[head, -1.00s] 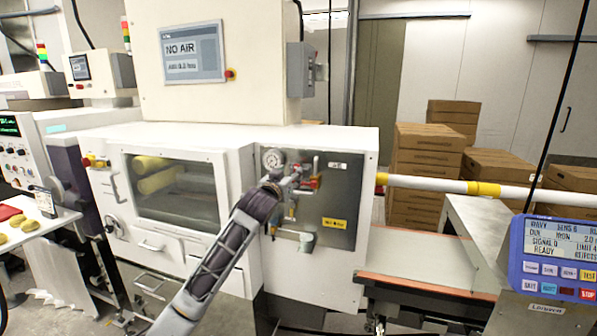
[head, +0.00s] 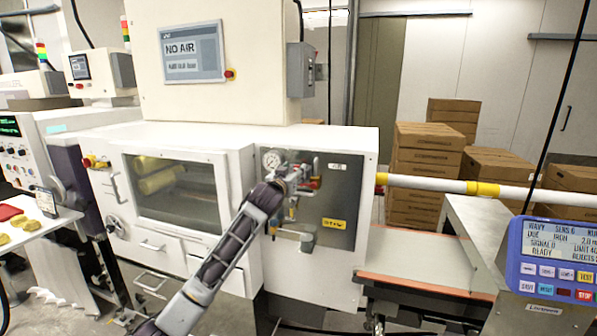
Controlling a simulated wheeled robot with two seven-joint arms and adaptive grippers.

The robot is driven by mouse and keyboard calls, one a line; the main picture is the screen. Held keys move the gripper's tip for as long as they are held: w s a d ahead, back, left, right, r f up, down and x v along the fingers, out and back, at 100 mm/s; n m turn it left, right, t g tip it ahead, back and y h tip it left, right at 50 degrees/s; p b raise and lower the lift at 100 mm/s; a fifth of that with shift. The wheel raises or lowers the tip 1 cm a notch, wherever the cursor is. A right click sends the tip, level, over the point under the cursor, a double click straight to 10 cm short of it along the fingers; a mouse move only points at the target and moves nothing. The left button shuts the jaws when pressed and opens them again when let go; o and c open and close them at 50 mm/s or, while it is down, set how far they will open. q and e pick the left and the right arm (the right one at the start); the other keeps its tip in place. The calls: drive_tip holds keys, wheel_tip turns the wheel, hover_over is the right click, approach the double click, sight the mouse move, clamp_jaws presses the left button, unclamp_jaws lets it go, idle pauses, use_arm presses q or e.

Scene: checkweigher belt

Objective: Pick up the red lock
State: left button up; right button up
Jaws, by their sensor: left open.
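The red lock (head: 316,184) is a small red shape on the grey valve panel (head: 345,205) of the white machine, just right of the pressure gauge. My left arm reaches up from the bottom, and its left gripper (head: 302,180) is at the panel, right in front of the valve fittings. The left gripper is open, with its fingers beside the red lock and partly covering it. I cannot tell whether the fingers touch it. My right gripper is not in view.
A round gauge (head: 272,161) and a small grey cup-like fitting (head: 303,241) sit close to my gripper on the panel. A yellow label (head: 334,224) is at lower right. A conveyor belt (head: 425,255) and a blue control display (head: 553,255) stand to the right.

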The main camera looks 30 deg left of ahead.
use_arm(q)
drive_tip(key=shift+w+a, duration=0.1)
drive_tip(key=shift+w, duration=0.5)
clamp_jaws()
